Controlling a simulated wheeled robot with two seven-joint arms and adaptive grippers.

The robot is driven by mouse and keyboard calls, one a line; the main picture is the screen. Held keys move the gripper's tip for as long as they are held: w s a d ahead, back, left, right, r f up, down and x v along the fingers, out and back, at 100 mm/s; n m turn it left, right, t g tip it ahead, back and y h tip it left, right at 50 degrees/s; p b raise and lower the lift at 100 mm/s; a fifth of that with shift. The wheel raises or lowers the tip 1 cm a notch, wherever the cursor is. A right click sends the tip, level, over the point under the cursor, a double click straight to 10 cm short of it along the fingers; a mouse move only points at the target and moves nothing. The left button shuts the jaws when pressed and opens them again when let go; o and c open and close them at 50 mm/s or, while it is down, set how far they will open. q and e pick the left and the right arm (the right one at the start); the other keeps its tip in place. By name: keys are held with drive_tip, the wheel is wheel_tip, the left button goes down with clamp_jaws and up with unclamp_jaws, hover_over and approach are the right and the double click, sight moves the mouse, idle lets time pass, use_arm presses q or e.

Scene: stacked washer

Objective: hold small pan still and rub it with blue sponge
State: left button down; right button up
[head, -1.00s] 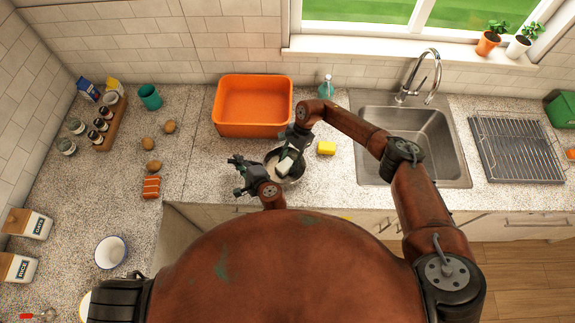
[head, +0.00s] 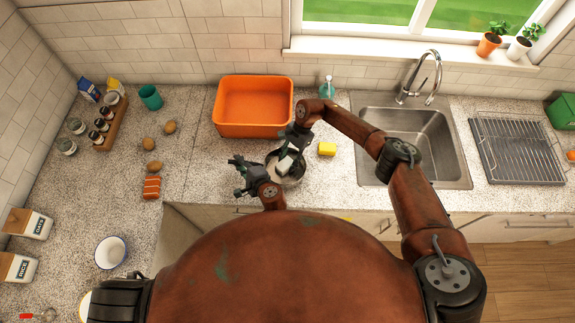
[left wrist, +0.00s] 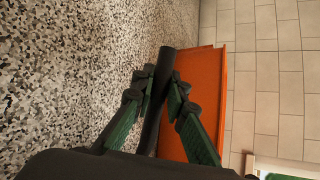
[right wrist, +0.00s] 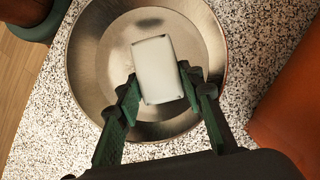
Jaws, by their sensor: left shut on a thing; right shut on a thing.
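The small metal pan (head: 296,178) stands on the counter in front of the orange tub, and fills much of the right wrist view (right wrist: 88,62). My left gripper (head: 238,175) is to its left, shut on the pan's dark handle (left wrist: 160,95). My right gripper (right wrist: 165,90) is over the pan, shut on a pale, whitish block (right wrist: 158,68), apparently the sponge; no blue shows on it. The block is inside the pan; contact with the bottom is hidden. In the head view, my right gripper (head: 292,142) partly covers the block (head: 285,164).
The sink (head: 430,150) and wire rack (head: 515,150) are to the right. A red-striped item (head: 151,187) lies left.

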sight(287, 169)
drive_tip(key=shift+s+a, duration=0.15)
drive_tip(key=shift+s, duration=1.3)
drive_tip(key=shift+s+r, duration=0.15)
drive_tip(key=shift+r, duration=3.9)
drive_tip(key=shift+r, duration=0.1)
wheel_tip(287, 169, up, 7)
use_arm(q)
drive_tip(key=c, duration=1.8)
unclamp_jaws()
drive_tip(key=shift+c, duration=0.2)
